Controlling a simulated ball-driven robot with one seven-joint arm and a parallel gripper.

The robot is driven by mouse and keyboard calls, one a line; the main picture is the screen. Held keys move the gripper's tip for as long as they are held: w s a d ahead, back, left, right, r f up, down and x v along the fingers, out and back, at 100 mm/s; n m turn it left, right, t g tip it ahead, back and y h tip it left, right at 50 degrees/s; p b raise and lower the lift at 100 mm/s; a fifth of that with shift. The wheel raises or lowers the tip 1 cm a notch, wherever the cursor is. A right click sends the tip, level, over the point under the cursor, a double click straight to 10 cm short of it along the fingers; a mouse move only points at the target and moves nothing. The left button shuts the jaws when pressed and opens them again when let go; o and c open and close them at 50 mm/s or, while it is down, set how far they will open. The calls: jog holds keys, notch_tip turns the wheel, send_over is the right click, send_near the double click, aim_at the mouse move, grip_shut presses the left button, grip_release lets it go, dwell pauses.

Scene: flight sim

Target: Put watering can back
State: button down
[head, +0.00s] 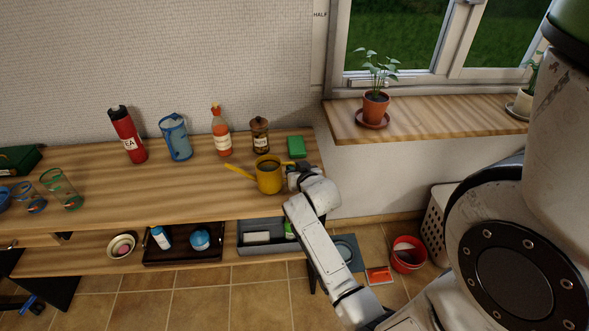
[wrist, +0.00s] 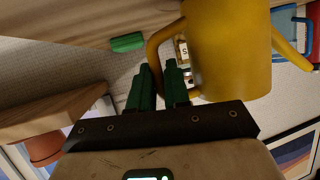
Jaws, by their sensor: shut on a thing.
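The yellow watering can (head: 269,176) is upright at the right end of the wooden table (head: 190,200), with its spout pointing left. I cannot tell whether it rests on the table or is held just above it. My gripper (head: 294,178) is at the can's right side. In the wrist view, the can (wrist: 228,50) appears upside down. The green fingers of my gripper (wrist: 159,82) are shut on the can's handle (wrist: 154,52). The can's underside is hidden in the head view.
Behind the can stand a brown jar (head: 260,136), an orange bottle (head: 221,133) and a green block (head: 296,146). A blue pitcher (head: 176,139) and red bottle (head: 128,138) are farther left. A windowsill (head: 430,116) with potted plants is at right. The table's middle front is clear.

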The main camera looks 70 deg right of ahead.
jog(key=c, duration=1)
grip_release()
jog(key=shift+f, duration=0.1)
jog(key=v, duration=1)
jog(key=shift+s+a+r, duration=0.2)
jog(key=shift+a, duration=0.1)
